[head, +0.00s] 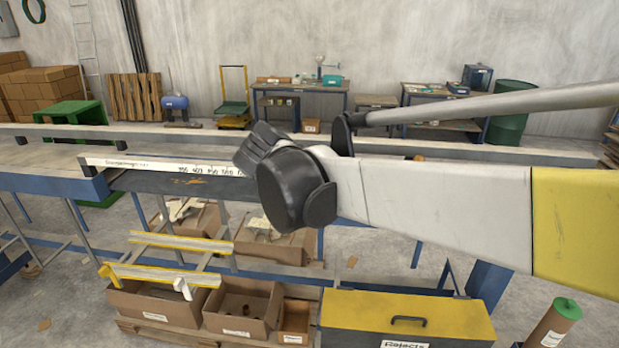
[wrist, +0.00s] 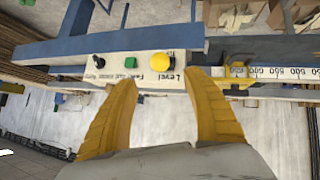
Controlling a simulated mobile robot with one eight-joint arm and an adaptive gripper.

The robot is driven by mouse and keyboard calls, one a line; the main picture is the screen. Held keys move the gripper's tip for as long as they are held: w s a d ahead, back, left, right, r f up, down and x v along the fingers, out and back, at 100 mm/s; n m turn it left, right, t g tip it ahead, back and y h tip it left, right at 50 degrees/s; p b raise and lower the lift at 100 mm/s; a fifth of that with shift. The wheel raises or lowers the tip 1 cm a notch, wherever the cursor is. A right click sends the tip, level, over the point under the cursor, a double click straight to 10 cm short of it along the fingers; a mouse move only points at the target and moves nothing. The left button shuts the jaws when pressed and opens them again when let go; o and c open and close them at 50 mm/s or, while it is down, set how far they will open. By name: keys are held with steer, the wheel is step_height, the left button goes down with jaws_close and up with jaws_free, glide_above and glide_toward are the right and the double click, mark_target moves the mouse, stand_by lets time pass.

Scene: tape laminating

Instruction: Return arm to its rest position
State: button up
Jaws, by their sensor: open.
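My gripper shows in the wrist view (wrist: 160,105) with its two yellow fingers spread apart and nothing between them. Beyond the fingertips is a white control panel (wrist: 112,66) with a green button (wrist: 131,63), a yellow knob (wrist: 161,62) and a black knob. In the head view my arm (head: 430,200) reaches in from the right, and its dark wrist joint hangs over the bench. The gripper's fingers cannot be made out in the head view.
A long bench (head: 50,182) with a white measuring scale (head: 160,165) runs behind the arm. Below stand open cardboard boxes (head: 160,303), a yellow rack (head: 150,273) and a yellow Rejects box (head: 405,315). A green-topped cylinder (head: 553,325) stands at lower right.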

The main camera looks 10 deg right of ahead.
steer(key=shift+s+a+r, duration=0.3)
steer(key=shift+s+r, duration=0.1)
steer(key=shift+r, duration=0.05)
steer(key=s+d+f+n+y+b, duration=0.2)
steer(key=s+f+y+b, duration=0.1)
steer(key=s+f+b, duration=0.5)
steer(key=s+d+f+n+y+b, duration=0.1)
steer(key=s+d+f+y+b, duration=0.2)
steer(key=s+f+b, duration=0.5)
steer(key=s+f, duration=0.6)
steer(key=f, duration=0.5)
steer(key=shift+s+d+f+n+g+b, duration=0.2)
steer(key=shift+d+f+n+g+b, duration=0.1)
steer(key=shift+d+f+n+g, duration=0.1)
